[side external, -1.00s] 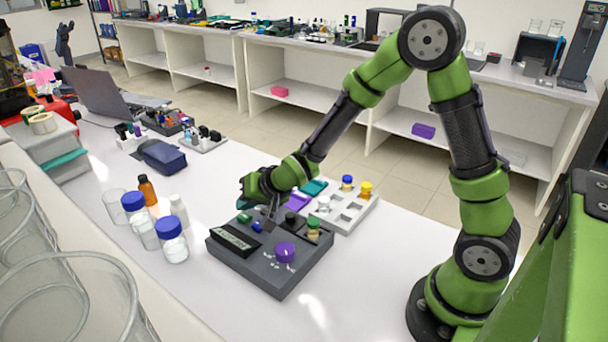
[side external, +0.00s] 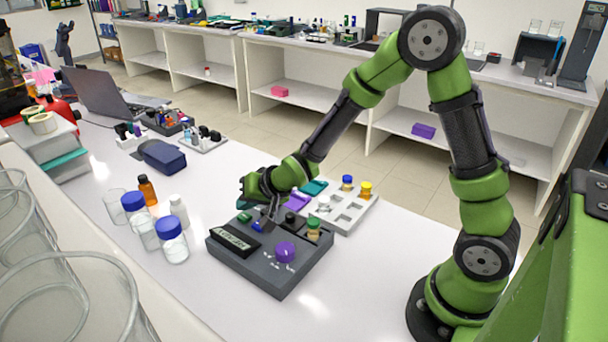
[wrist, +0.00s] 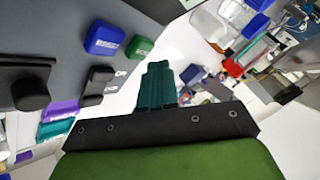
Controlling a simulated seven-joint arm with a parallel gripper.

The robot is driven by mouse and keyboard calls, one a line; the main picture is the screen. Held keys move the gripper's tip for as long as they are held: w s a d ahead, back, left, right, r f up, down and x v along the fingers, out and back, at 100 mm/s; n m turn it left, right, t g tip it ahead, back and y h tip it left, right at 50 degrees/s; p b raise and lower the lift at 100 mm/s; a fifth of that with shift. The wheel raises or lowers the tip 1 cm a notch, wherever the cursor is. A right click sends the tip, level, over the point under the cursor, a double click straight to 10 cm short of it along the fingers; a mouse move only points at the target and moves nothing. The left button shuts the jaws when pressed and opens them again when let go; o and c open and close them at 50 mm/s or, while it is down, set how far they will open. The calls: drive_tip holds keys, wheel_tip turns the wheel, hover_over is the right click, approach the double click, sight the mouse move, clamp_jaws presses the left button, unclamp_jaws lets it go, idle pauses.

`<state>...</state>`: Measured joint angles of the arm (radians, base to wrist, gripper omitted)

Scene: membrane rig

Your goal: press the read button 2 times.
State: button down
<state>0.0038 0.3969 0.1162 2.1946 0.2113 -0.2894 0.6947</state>
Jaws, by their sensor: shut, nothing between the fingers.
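The grey membrane rig (side external: 262,272) stands on the white bench in the side view, with a dark display (side external: 235,239) on its left part. A blue button (side external: 257,227) and a green button (side external: 243,217) sit at its back edge. The wrist view shows the blue button (wrist: 105,38), the green button (wrist: 139,47) and a dark grey labelled piece (wrist: 98,84). Their labels are too small to read, so I cannot tell which is the read button. My gripper (side external: 268,226) is shut and empty, pointing down just right of the blue button. Its teal fingers show in the wrist view (wrist: 156,86). Contact is unclear.
A purple knob (side external: 285,252) and a green-topped jar (side external: 313,229) are on the rig. A pale tray (side external: 347,212) with vials stands behind right. Bottles with blue caps (side external: 172,240) stand left of the rig. The bench in front right is clear.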

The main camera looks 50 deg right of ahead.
sight(248, 217)
drive_tip(key=shift+f, duration=0.15)
drive_tip(key=shift+f, duration=0.3)
drive_tip(key=shift+f, duration=0.45)
idle(0.9)
drive_tip(key=shift+r, duration=0.9)
drive_tip(key=shift+r, duration=2.5)
idle(0.6)
